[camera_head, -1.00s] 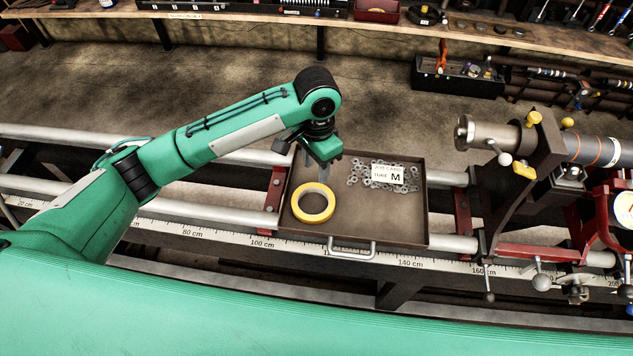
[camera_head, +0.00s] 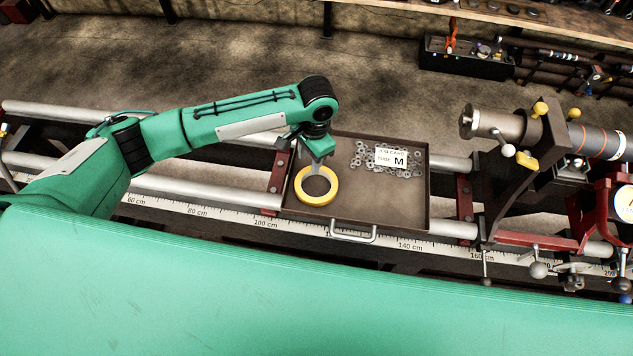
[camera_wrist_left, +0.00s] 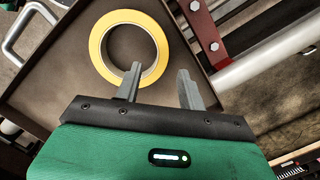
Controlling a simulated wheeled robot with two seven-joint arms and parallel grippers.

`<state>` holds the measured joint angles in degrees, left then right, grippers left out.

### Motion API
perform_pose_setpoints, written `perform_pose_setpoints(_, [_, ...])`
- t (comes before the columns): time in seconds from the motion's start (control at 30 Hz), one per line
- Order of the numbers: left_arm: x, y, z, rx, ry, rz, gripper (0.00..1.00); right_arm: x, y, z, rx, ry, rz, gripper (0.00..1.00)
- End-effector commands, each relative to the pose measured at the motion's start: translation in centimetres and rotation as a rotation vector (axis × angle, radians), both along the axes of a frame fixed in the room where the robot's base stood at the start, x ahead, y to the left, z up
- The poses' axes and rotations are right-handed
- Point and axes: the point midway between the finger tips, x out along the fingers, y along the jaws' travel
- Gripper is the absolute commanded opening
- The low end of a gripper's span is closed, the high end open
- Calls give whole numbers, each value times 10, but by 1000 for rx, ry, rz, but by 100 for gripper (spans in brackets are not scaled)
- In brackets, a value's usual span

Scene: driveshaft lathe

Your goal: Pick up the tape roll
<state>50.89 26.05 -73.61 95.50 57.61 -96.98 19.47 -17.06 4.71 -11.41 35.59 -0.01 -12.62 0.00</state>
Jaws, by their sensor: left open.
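The yellow tape roll (camera_head: 316,186) lies flat in the left part of a brown tray (camera_head: 385,215). It also shows in the left wrist view (camera_wrist_left: 129,48), near the top, with its open centre visible. My left gripper (camera_head: 318,162) is above the roll's far edge in the head view. In the left wrist view the gripper (camera_wrist_left: 160,84) has its two fingers apart and nothing between them. One finger overlaps the roll's near rim in that picture, and the other is outside the roll. I cannot tell whether it touches. My right gripper is not in view.
Several metal washers (camera_head: 369,156) and a white card marked M (camera_head: 391,158) lie in the tray. The tray has a front handle (camera_head: 352,236) and sits on the lathe rails (camera_head: 210,193). Lathe parts (camera_head: 545,150) stand at the right.

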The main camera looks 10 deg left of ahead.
Motion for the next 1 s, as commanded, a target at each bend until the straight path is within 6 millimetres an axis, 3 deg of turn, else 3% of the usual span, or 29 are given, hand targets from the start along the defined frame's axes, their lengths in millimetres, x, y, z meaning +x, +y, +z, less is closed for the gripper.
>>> perform_pose_setpoints(0.1, [-3, 7, -15, 3, 4, 3, 40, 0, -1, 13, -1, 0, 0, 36])
perform_pose_setpoints(0.23, [-4, 8, -33, 1, 1, 1, 40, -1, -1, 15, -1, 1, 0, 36])
perform_pose_setpoints(0.53, [-4, 8, -39, 0, 0, 0, 40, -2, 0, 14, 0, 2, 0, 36])
perform_pose_setpoints(0.73, [-4, 8, -39, 0, 0, 0, 1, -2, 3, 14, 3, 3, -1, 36])
perform_pose_setpoints(1.0, [-4, 8, -38, 0, 0, 0, 0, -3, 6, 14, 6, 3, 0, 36])
